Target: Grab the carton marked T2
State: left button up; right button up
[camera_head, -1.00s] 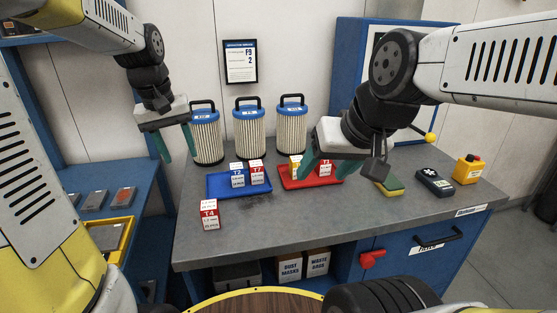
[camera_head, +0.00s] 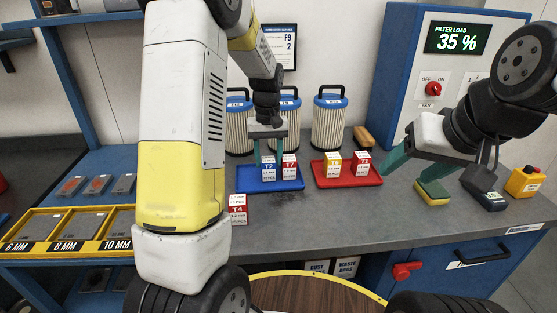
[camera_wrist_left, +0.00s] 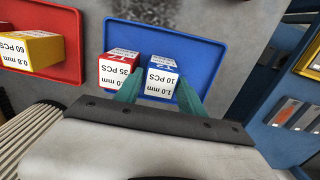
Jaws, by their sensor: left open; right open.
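The carton T2 (camera_head: 268,171), white with a blue label, stands upright on the blue tray (camera_head: 284,186), left of the red-labelled carton T7 (camera_head: 290,168). My left gripper (camera_head: 270,158) is open and points down at T2 from above. In the left wrist view T2 (camera_wrist_left: 160,80) shows between the two teal fingertips (camera_wrist_left: 158,92), with T7 (camera_wrist_left: 117,72) close beside one finger. I cannot tell whether a finger touches either carton. My right gripper (camera_head: 408,162) is open and empty, right of the red tray.
A red tray (camera_head: 346,184) holds a yellow-labelled carton (camera_head: 333,165) and a red-labelled one (camera_head: 362,164). Carton T4 (camera_head: 238,210) stands in front of the blue tray. Filter cylinders (camera_head: 330,122) stand behind. A sponge (camera_head: 432,193) lies right.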

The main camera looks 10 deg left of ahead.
pick_arm(q)
jog(key=shift+f, duration=0.4)
grip_shut()
jog(key=shift+r, duration=0.15)
